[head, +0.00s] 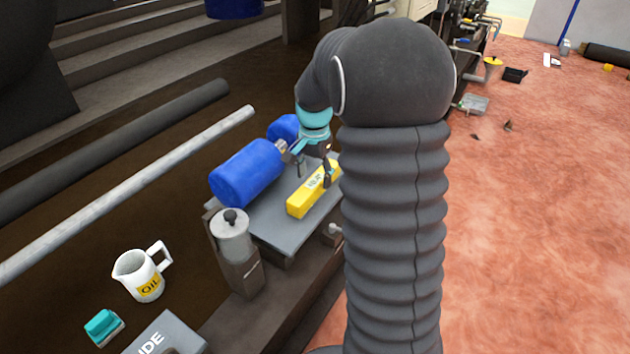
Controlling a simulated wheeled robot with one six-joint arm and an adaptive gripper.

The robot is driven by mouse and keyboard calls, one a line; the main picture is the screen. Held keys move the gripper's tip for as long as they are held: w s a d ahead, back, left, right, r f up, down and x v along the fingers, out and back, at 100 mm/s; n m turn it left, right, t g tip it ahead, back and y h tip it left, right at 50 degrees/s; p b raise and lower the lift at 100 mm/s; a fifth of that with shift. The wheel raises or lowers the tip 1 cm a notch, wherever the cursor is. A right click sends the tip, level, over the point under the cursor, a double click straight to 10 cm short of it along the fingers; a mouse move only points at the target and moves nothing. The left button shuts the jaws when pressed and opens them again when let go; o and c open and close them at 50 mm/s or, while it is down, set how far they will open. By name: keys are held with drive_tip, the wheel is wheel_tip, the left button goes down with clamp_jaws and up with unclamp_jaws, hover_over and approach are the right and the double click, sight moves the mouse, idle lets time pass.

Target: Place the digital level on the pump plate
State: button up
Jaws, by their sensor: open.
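The digital level (301,202) is a yellow bar with a pale label. It lies flat on the grey pump plate (269,217), along its right side. A blue motor-like cylinder (243,174) stands beside it at the left of the plate. My gripper (314,178) is at the far end of the level, with dark fingers beside and just above it. The fingers are open. I cannot tell whether they touch the level. My dark arm hides the right part of the plate's surroundings.
A grey canister with a black knob (233,240) stands at the plate's near left corner. A white oil jug (139,278) and a teal block (103,325) are at lower left. A long pale pipe (130,190) lies left. Open red floor is at right.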

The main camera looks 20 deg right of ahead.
sight(314, 182)
wheel_tip(314, 182, up, 9)
drive_tip(key=p, duration=0.1)
drive_tip(key=s+a+r+n+t, duration=0.1)
drive_tip(key=s+a+r+n, duration=0.2)
drive_tip(key=s, duration=0.3)
drive_tip(key=s+a+r+n+t, duration=0.2)
drive_tip(key=s+a+r, duration=0.15)
drive_tip(key=s, duration=0.25)
drive_tip(key=s+a+f+n+t, duration=0.1)
drive_tip(key=s+a+n, duration=0.1)
drive_tip(key=s, duration=0.5)
drive_tip(key=s+a+f+n+t, duration=0.1)
drive_tip(key=s+a+n, duration=0.1)
drive_tip(key=s+n, duration=0.2)
drive_tip(key=s, duration=0.3)
drive_tip(key=shift+s+a+t, duration=0.2)
drive_tip(key=shift+a+t, duration=0.1)
drive_tip(key=shift+f, duration=0.1)
